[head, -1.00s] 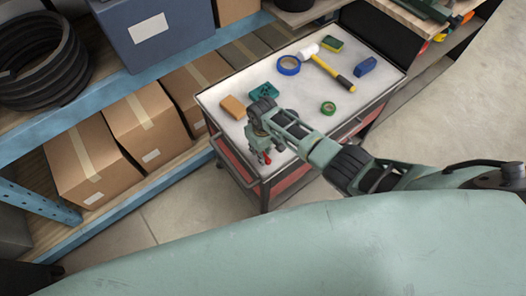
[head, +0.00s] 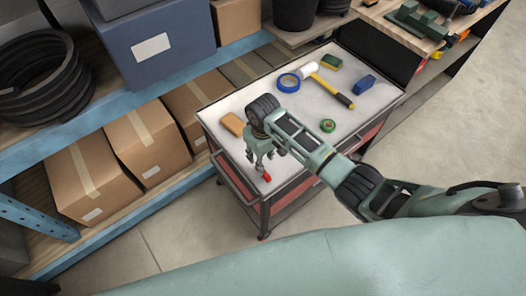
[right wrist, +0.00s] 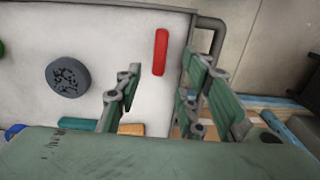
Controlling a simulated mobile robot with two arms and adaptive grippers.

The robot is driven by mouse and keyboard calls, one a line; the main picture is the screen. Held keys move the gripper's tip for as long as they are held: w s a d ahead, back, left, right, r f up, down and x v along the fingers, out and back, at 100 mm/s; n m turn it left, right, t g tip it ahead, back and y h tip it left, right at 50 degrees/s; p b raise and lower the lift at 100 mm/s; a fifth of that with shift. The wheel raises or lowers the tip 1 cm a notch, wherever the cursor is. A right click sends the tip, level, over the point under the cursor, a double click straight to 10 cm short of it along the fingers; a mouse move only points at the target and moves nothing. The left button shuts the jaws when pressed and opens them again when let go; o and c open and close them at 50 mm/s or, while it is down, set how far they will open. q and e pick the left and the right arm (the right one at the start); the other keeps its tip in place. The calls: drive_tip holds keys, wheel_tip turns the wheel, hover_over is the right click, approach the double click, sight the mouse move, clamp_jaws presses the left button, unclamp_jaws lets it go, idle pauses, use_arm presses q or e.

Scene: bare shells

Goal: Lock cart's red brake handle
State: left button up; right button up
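The red brake handle (head: 266,177) sits at the near left corner of the cart (head: 228,118). In the right wrist view the red handle (right wrist: 161,52) is a short upright bar on the pale cart top, near the grey tube rail. My right gripper (head: 264,158) is just above and behind the handle in the head view. In the right wrist view my right gripper (right wrist: 160,75) is open, with its fingers apart to either side and the handle showing beyond the gap. I see no contact. My left gripper is not in view.
A dark disc (right wrist: 68,76) lies left of the handle. Shelves with boxes (head: 145,137) stand left; floor is clear at right.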

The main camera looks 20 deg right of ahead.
drive_tip(key=shift+r, duration=1.9)
